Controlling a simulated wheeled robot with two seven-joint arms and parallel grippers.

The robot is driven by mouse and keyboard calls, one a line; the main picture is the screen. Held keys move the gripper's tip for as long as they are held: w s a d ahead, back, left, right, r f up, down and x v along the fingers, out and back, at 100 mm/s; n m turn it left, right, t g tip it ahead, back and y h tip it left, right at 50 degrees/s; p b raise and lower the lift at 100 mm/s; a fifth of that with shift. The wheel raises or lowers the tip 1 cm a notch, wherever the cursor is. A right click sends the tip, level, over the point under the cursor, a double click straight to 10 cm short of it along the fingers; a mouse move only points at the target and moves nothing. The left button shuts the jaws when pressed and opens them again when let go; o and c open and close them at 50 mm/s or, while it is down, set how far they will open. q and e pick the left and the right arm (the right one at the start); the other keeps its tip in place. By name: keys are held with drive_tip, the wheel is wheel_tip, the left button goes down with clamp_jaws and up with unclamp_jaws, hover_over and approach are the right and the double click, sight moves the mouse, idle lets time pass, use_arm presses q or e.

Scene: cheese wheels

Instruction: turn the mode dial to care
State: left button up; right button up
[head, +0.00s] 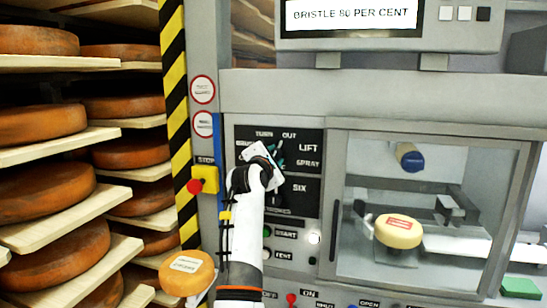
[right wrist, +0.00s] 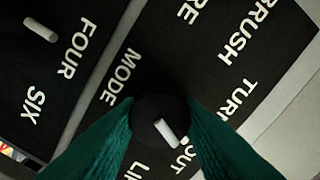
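The mode dial (right wrist: 160,122) is a round black knob with a white mark, set in the black panel (head: 311,136). In the right wrist view its mark points to the lower right, toward the word OUT. The words BRUSH, TURN and part of LIFT also show around it, with a cut-off word ending in RE at the top. My right gripper (right wrist: 160,105) has its two green fingers on opposite sides of the dial, seemingly touching it. In the head view my right gripper (head: 273,166) hides the dial. My left gripper is not in view.
A second knob (right wrist: 40,30) sits beside FOUR and SIX. A red stop button (head: 195,186) is at left. A labelled cheese wheel (head: 398,231) sits behind the glass; shelves of wheels (head: 40,125) stand at left.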

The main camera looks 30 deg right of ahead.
drive_tip(key=shift+n, duration=0.4)
drive_tip(key=n+p, duration=0.1)
drive_tip(key=n, duration=0.5)
drive_tip(key=n+p, duration=0.2)
drive_tip(key=n, duration=0.3)
drive_tip(key=shift+r+n, duration=0.2)
drive_tip(key=shift+n, duration=0.2)
drive_tip(key=shift+f+n+p, duration=0.15)
drive_tip(key=shift+n+p, duration=6.75)
drive_tip(key=shift+n, duration=0.3)
